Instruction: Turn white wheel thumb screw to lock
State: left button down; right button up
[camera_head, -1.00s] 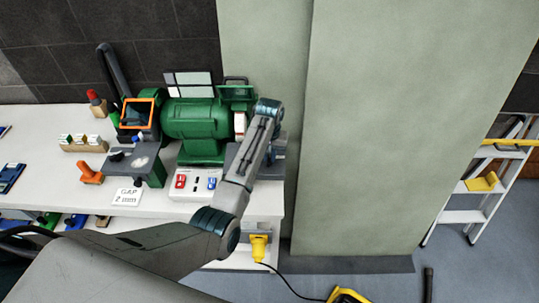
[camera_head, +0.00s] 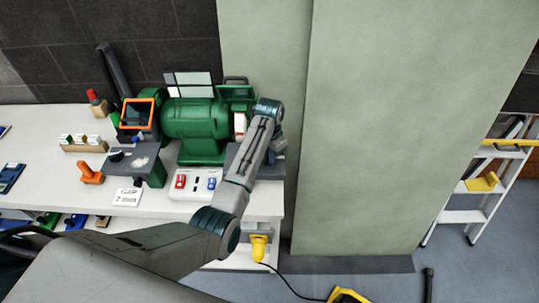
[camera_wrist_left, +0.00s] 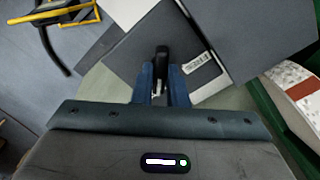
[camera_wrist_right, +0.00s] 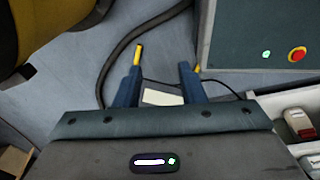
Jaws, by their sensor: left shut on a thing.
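The green bench grinder (camera_head: 195,120) stands on the white bench in the head view. Its white wheel (camera_head: 240,124) is at the right end, partly behind my left arm; a red-and-white wheel face shows at the right of the left wrist view (camera_wrist_left: 303,86). My left gripper (camera_wrist_left: 162,78) is shut on a small black thumb screw (camera_wrist_left: 161,58), beside a dark grey plate (camera_wrist_left: 150,35) with a label. In the head view my left wrist hides that spot. My right gripper (camera_wrist_right: 167,68) is open and empty, seen only in its wrist view.
A switch box (camera_head: 195,183) with red and blue switches sits in front of the grinder. A dark rest table (camera_head: 125,160) and an orange-handled tool (camera_head: 90,173) are left of it. A pale green column (camera_head: 400,120) stands close on the right. A cable crosses the floor.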

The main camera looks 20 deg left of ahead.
dwell(0.4)
pick_arm(q)
jog(key=c, duration=1.4)
grip_release()
jog(key=shift+c, duration=0.2)
jog(key=shift+r, duration=0.15)
jog(key=shift+r+b, duration=0.3)
jog(key=shift+r, duration=0.05)
notch_tip(320, 180, up, 7)
jog(key=shift+f+b, duration=0.1)
jog(key=shift+b, duration=1.1)
jog(key=shift+r+p, duration=1.55)
